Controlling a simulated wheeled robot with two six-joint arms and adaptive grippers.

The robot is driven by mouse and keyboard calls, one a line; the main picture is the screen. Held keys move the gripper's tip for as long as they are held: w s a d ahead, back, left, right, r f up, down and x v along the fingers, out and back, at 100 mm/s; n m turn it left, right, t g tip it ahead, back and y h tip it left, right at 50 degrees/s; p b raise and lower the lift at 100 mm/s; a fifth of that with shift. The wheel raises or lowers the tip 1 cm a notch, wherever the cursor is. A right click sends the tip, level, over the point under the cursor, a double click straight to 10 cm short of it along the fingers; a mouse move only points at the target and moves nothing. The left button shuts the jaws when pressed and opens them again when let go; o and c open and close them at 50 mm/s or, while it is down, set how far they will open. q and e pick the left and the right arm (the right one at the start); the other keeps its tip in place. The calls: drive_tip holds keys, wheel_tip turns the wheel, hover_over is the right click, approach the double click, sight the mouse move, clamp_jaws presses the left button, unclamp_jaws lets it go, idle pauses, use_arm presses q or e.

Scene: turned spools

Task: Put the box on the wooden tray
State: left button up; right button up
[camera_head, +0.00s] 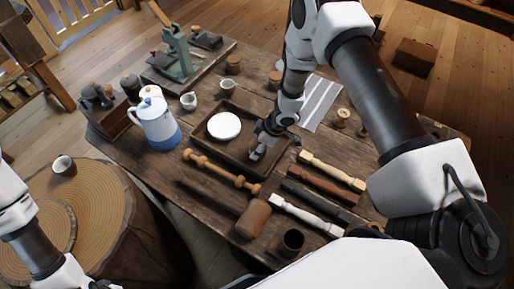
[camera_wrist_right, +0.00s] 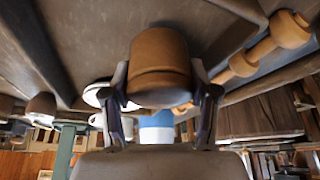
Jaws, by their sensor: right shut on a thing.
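My right gripper (camera_head: 257,154) is low over the right part of the dark wooden tray (camera_head: 228,154). In the right wrist view the gripper (camera_wrist_right: 160,92) is shut on a round brown wooden box (camera_wrist_right: 160,62), with one finger on each side. In the head view the gripper mostly hides the box. Whether the box touches the tray floor, I cannot tell. A white round dish (camera_head: 223,126) lies in the tray, left of the gripper. My left arm shows at the lower left, but its gripper is out of view.
A turned spindle (camera_head: 222,172) lies along the tray's near side. Several turned legs, a mallet (camera_head: 252,218) and a dark cup (camera_head: 291,242) lie nearer. A blue and white pot (camera_head: 156,122) stands left. A striped cloth (camera_head: 318,103) lies behind right.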

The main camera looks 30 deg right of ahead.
drive_tip(key=shift+w+f, duration=0.2)
drive_tip(key=shift+f, duration=0.8)
drive_tip(key=shift+s+f, duration=0.1)
drive_tip(key=o, duration=1.3)
drive_tip(key=shift+c, duration=0.2)
drive_tip(key=shift+r, duration=0.3)
drive_tip(key=v, duration=1.1)
drive_tip(key=shift+d+r, duration=0.15)
drive_tip(key=shift+r, duration=0.25)
